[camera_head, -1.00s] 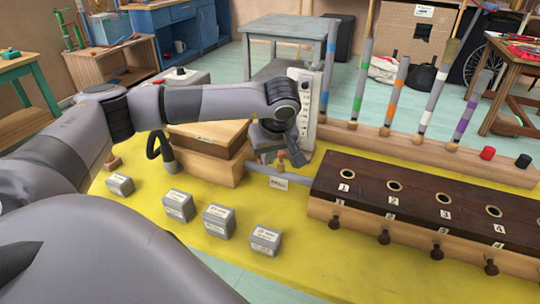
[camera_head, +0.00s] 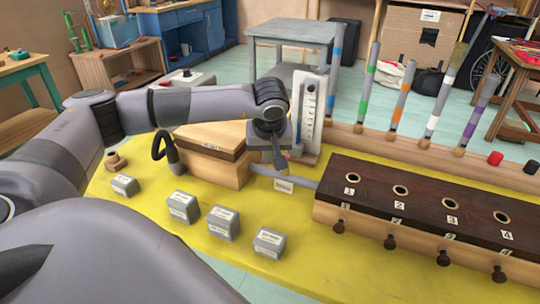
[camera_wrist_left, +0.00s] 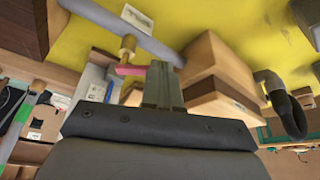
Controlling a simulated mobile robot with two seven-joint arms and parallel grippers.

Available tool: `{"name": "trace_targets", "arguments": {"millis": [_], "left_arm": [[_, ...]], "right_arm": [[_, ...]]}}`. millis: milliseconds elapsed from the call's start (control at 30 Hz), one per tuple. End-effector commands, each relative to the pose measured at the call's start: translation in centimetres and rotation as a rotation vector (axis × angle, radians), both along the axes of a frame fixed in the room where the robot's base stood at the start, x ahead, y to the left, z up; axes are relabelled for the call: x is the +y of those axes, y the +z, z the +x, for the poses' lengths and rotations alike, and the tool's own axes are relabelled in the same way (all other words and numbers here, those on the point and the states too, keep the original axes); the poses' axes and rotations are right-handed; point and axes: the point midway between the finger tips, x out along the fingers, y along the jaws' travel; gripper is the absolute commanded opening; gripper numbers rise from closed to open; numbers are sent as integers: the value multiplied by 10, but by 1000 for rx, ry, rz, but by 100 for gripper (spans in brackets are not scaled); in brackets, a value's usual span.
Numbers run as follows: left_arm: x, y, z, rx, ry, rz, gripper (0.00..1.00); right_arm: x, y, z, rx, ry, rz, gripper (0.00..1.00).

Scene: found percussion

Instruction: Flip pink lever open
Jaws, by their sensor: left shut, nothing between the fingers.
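The pink lever (camera_wrist_left: 130,70) shows in the left wrist view, just left of my fingertips, beside a brass fitting (camera_wrist_left: 127,47) on a grey pipe (camera_wrist_left: 150,38). My left gripper (camera_wrist_left: 161,72) is shut and empty, with its fingertips close to the lever; I cannot tell whether they touch. In the head view my left gripper (camera_head: 280,163) points down over the near end of the grey pipe (camera_head: 300,181). It hides the pink lever and brass fitting there. My right gripper is not in view.
A wooden box (camera_head: 212,168) stands just left of the gripper. A white gauge panel (camera_head: 311,112) stands behind it. A dark-topped wooden block with numbered holes (camera_head: 425,212) is to the right. Several grey labelled blocks, one (camera_head: 269,242) nearest, sit on the yellow surface (camera_head: 310,262) in front.

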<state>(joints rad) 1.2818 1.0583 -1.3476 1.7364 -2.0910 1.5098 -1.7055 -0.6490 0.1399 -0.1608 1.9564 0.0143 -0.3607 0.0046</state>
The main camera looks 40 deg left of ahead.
Motion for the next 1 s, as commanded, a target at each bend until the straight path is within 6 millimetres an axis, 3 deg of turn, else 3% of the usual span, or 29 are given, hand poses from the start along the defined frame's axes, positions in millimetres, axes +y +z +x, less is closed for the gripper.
{"name": "trace_targets", "arguments": {"millis": [1000], "left_arm": [[13,-1,5,0,-238,-1,0]], "right_arm": [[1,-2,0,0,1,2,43]]}}
